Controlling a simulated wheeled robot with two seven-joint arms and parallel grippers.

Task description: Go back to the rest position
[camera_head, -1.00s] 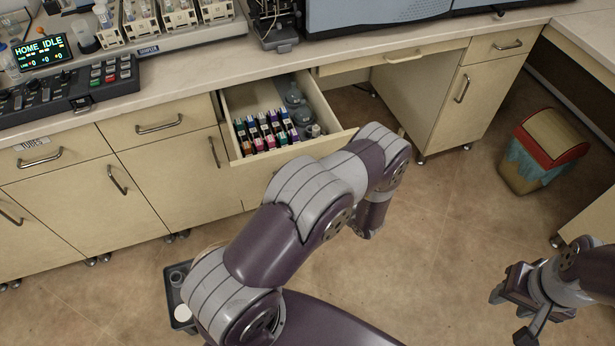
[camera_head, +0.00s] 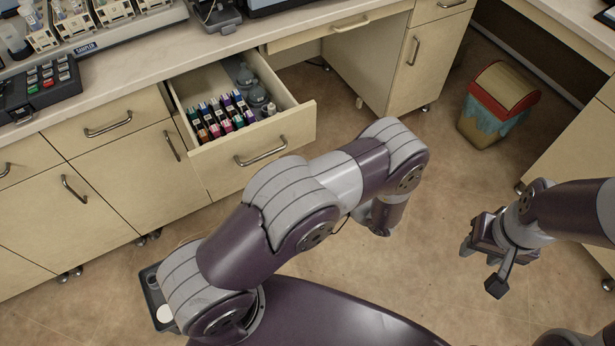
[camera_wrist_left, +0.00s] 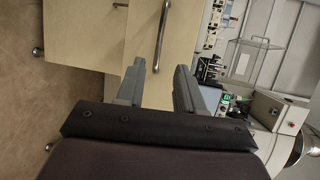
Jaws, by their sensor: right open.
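My left arm (camera_head: 300,215) crosses the lower middle of the head view, bent in front of the cabinets. I cannot make out its jaws there. In the left wrist view my left gripper (camera_wrist_left: 159,75) shows two grey fingers spread apart, with nothing between them. Cabinet fronts with a long metal handle (camera_wrist_left: 161,30) lie beyond the fingers. My right gripper (camera_head: 481,267) is at the right of the head view, over bare floor. Its jaws are open and empty, and it touches nothing.
An open drawer (camera_head: 301,124) with several coloured vials and clear bottles sticks out from the bench (camera_head: 130,75). A red-topped bin (camera_head: 492,105) stands at the right. A dark tray (camera_head: 153,303) shows at lower left beside my arm. The floor at centre right is clear.

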